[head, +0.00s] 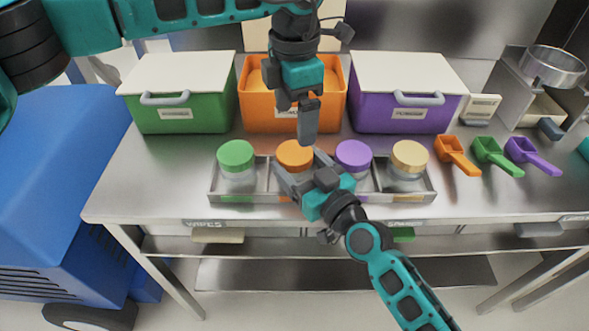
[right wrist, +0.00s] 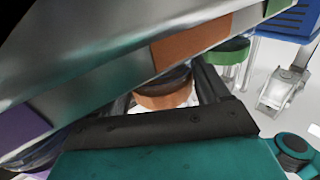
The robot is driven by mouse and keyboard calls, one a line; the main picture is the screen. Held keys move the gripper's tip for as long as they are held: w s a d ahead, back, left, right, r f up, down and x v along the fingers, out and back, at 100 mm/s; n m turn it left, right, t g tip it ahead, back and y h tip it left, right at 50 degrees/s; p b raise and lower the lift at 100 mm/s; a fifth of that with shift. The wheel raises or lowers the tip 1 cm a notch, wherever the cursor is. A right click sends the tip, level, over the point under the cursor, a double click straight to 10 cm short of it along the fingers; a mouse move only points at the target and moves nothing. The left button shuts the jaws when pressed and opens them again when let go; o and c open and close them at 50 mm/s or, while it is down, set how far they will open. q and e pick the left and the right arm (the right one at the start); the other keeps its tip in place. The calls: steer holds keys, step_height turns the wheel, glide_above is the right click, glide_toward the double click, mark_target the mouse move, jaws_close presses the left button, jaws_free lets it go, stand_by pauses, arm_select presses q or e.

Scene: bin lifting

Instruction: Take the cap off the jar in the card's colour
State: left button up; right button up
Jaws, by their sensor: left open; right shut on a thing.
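The jar with the orange cap (head: 294,155) stands in the metal tray (head: 225,198), second from the left. My right gripper (head: 300,172) reaches in from the front and is shut on this jar's body, below the cap. In the right wrist view the orange cap (right wrist: 165,97) shows between the fingers. My left gripper (head: 307,125) is open, pointing down just above the orange cap and apart from it. Jars with a green cap (head: 236,155), a purple cap (head: 354,155) and a tan cap (head: 410,156) share the tray. I cannot make out a coloured card.
Behind the tray stand a lidded green bin (head: 180,118), an open orange bin (head: 265,112) and a lidded purple bin (head: 405,112). Orange, green and purple scoops (head: 540,158) lie on the right. The steel table (head: 150,180) is clear left of the tray.

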mark_target(295, 152)
steer(key=shift+c, duration=0.7)
arm_select(q)
steer(key=shift+o, duration=0.7)
steer(key=shift+s+d+f, duration=0.15)
steer(key=shift+s+f, duration=0.05)
steer(key=shift+s, duration=0.45)
steer(key=s+a+r+n+t+h, duration=0.2)
steer(key=a+r+n+t+h, duration=0.1)
steer(key=a+r+n, duration=0.15)
steer(key=x, duration=1.2)
steer(key=shift+s+d+f, duration=0.15)
steer(key=shift+d+f, duration=0.15)
steer(key=shift+d, duration=0.05)
steer(key=c, duration=1.2)
